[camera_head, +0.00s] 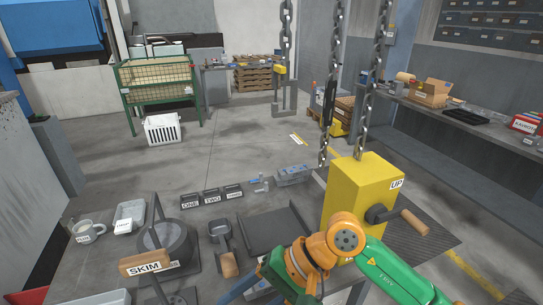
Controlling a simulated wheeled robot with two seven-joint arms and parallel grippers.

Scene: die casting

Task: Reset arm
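One of my arms, with orange joints and green links, comes in from the lower right and bends down towards the bottom edge, in front of the yellow block (352,195). Its gripper cannot be made out. The yellow block hangs by chains, is marked "UP" and has a crank with a wooden handle (413,222).
On the table stand a round dark pot (166,242), a wooden "SKIM" handle (147,262), a ladle (222,235), a mug (88,231), a white tray (129,216) and labelled dark boxes (211,197). A workbench (450,117) runs along the right. Floor beyond the table is open.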

